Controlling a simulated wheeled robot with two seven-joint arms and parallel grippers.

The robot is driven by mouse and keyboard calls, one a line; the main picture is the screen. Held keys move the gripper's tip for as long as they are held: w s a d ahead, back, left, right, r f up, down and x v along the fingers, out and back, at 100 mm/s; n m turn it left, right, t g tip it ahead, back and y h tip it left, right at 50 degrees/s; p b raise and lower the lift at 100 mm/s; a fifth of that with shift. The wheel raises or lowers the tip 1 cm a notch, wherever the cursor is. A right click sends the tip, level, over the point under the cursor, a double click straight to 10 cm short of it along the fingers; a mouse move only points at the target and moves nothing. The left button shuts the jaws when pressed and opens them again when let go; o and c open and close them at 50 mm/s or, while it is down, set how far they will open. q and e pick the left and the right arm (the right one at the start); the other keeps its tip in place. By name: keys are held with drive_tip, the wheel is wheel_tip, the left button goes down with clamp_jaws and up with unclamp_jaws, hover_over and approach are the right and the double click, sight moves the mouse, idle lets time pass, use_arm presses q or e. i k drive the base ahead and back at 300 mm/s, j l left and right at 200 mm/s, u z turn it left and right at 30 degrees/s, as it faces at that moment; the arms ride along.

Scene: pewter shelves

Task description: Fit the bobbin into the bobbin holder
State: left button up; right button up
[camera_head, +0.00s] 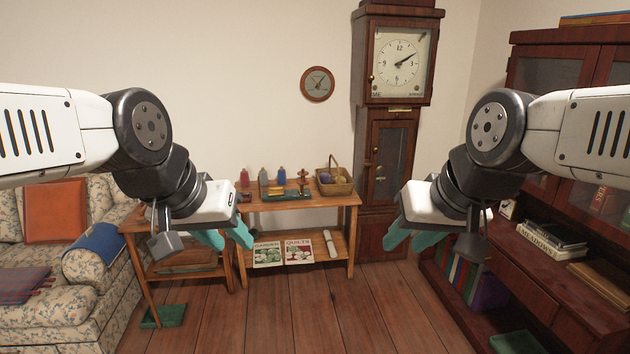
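Small sewing-type items stand on the wooden side table (335,201) against the back wall. A small reddish-brown upright piece (303,180) on it may be the bobbin holder, but it is too small to be sure. I cannot pick out the bobbin for certain. My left gripper (233,246) has teal fingers spread apart with nothing visible between them; in the picture it overlaps the table's left end. My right gripper (404,249) is also open and appears empty, in front of the clock's base. Neither gripper appears to touch anything.
A floral sofa (60,318) is left, a tall clock (389,150) behind, a dark bookcase (545,294) right. The middle floor (310,310) is clear.

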sight(273, 192)
drive_tip(key=i, duration=2.15)
drive_tip(key=i+z, duration=0.15)
drive_tip(key=i, duration=0.4)
drive_tip(key=i+j+z, duration=0.1)
drive_tip(key=i, duration=0.4)
drive_tip(key=i+j+z, duration=0.15)
drive_tip(key=i, duration=0.4)
drive_tip(key=j+z, duration=0.15)
drive_tip(key=i+l, duration=0.05)
